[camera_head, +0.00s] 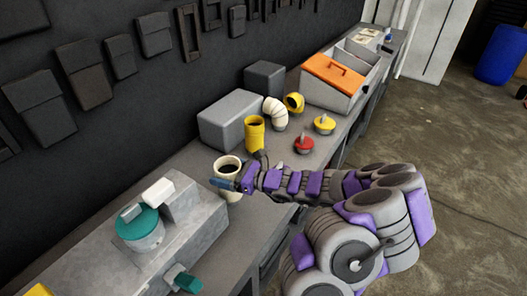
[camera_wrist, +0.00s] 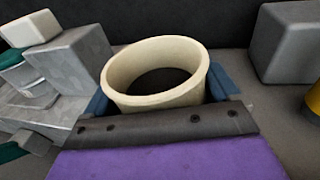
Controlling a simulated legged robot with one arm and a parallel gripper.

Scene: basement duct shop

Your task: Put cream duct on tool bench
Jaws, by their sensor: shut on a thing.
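A cream duct (camera_head: 228,166), a short open-topped cylinder, stands upright at the tool bench (camera_head: 195,160), left of the yellow duct. My gripper (camera_head: 227,185) is shut on it, with blue fingers on its sides. In the wrist view, the cream duct (camera_wrist: 155,78) fills the middle, its round mouth facing up, between the blue fingers of my gripper (camera_wrist: 160,95). The duct's lower part is hidden by the gripper, so I cannot tell whether its base touches the bench top.
A grey machine with a teal knob (camera_head: 138,223) stands left. A yellow duct (camera_head: 254,134), grey box (camera_head: 231,119), cream elbow (camera_head: 275,112), yellow elbow (camera_head: 294,103), red-yellow part (camera_head: 304,144), yellow knob part (camera_head: 324,124) and orange-lidded toolbox (camera_head: 335,77) stand farther along the bench.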

